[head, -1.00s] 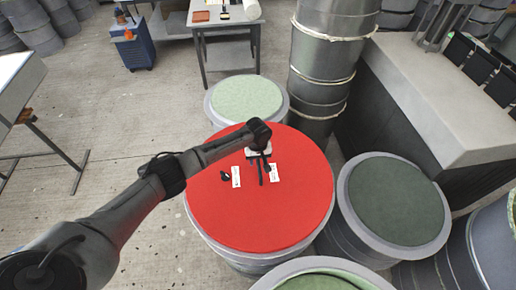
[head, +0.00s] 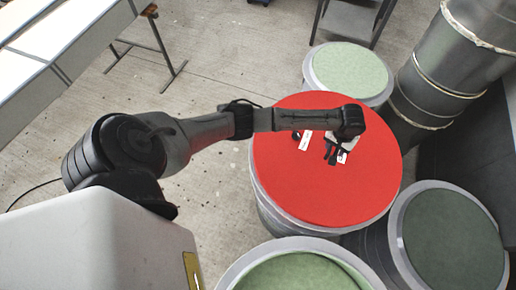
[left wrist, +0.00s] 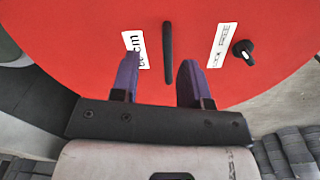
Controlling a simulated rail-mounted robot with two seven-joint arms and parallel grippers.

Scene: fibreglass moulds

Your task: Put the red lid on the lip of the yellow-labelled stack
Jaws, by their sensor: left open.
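The red lid (head: 300,180) is a large round disc on top of a grey drum-like stack (head: 275,215), in the middle of the head view. It also fills most of the left wrist view (left wrist: 70,45). It bears a black bar handle (left wrist: 168,50), two white labels and a black knob (left wrist: 243,52). My left gripper (head: 336,154) is open above the lid. In the left wrist view its two fingers (left wrist: 158,70) appear on either side of the handle's near end, apart from it. Contact with the lid is unclear. I see no yellow label on any stack.
A pale green-topped stack (head: 345,72) stands behind the lid, a dark green one (head: 450,240) at right, another green one (head: 300,275) in front. Tall metal drums (head: 430,85) rise at back right. A white table (head: 70,45) is at upper left. Bare floor lies left of the lid.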

